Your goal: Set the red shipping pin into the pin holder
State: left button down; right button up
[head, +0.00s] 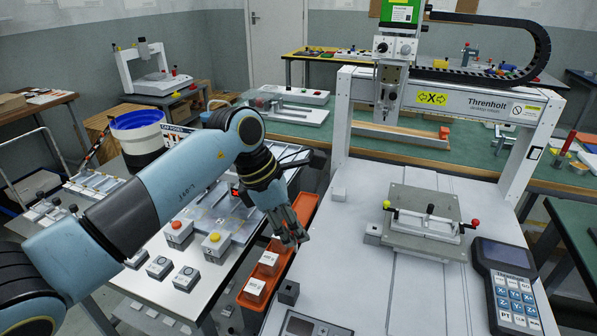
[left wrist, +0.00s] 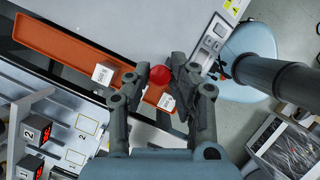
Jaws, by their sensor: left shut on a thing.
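My left gripper (head: 290,236) is over the orange tray beside the gantry machine. In the left wrist view its fingers (left wrist: 157,78) are shut on the red shipping pin, whose round red head (left wrist: 160,75) shows between the fingertips. The pin's shaft is hidden below the head. In the head view the fingers hide the pin. A small dark grey block (head: 289,292), which looks like the pin holder, stands on the front left of the machine's white base, apart from the gripper. Its top opening is too small to make out. My right gripper is in neither view.
The long orange tray (head: 243,299) holds white labelled blocks (head: 254,289). The gantry's white base (head: 345,270) carries a grey plate with a clamp fixture (head: 425,222). A handheld control pendant (head: 509,284) lies at right. Button boxes (head: 177,233) stand on the left bench.

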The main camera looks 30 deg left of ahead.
pick_arm(q)
jog(key=s+f+b, duration=0.3)
jog(key=f, duration=0.3)
jog(key=shift+s+d+f, duration=0.15)
jog(key=shift+d, duration=0.1)
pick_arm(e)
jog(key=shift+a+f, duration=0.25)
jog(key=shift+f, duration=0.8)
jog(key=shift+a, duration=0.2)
pick_arm(q)
jog(key=shift+f+b, duration=1.8)
jog(key=shift+f, duration=0.3)
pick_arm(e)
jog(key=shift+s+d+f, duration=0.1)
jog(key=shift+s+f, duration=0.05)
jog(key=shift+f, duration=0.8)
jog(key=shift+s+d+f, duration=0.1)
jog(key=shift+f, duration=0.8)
pick_arm(q)
jog(key=c, duration=1.1)
grip_release()
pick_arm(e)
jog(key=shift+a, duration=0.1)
pick_arm(q)
jog(key=shift+o, duration=0.2)
